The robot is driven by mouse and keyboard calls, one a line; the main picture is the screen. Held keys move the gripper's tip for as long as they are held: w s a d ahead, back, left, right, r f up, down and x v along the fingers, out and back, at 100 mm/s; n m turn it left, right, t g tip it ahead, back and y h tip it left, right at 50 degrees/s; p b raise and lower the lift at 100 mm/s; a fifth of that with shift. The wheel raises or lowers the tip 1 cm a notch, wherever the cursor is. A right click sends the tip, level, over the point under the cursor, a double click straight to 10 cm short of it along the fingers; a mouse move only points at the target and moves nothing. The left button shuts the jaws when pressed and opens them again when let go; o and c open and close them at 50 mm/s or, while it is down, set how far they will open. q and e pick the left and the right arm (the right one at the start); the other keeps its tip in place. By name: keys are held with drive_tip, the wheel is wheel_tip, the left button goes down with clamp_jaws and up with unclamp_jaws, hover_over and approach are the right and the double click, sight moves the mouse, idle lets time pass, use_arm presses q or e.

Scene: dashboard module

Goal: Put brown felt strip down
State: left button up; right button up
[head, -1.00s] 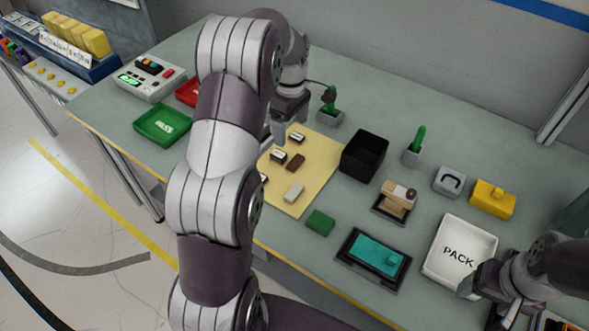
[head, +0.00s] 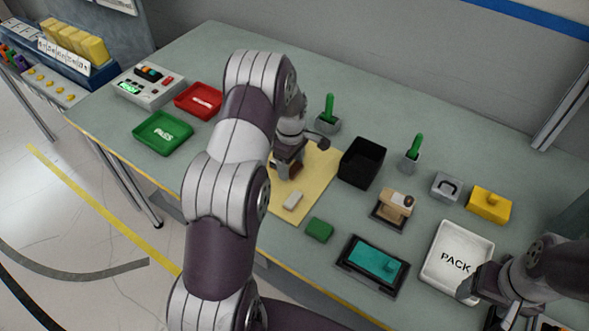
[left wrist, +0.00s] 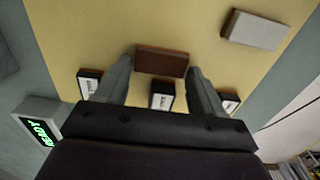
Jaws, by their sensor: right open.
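The brown felt strip (left wrist: 162,61) lies on the yellow mat (left wrist: 100,30) in the left wrist view, between the fingertips of my left gripper (left wrist: 160,68). The fingers stand wide apart, one near each short end of the strip, and I see no clear grip on it. In the head view my left gripper (head: 286,172) points down, low over the mat, and mostly hides the strip. My right gripper (head: 497,312) is open and at the lower right, by the PACK tray (head: 433,268); its tips are partly cut off.
Small labelled blocks (left wrist: 162,96) lie near the left fingers. A pale block (left wrist: 255,30) lies on the mat. A black bin (head: 362,162), a green block (head: 320,229) and a teal pad (head: 372,262) stand to the right. Green (head: 163,132) and red (head: 198,100) trays are at the left.

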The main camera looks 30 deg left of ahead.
use_arm(q)
drive_tip(key=c, duration=0.6)
drive_tip(key=shift+r, duration=0.1)
drive_tip(key=shift+c, duration=0.2)
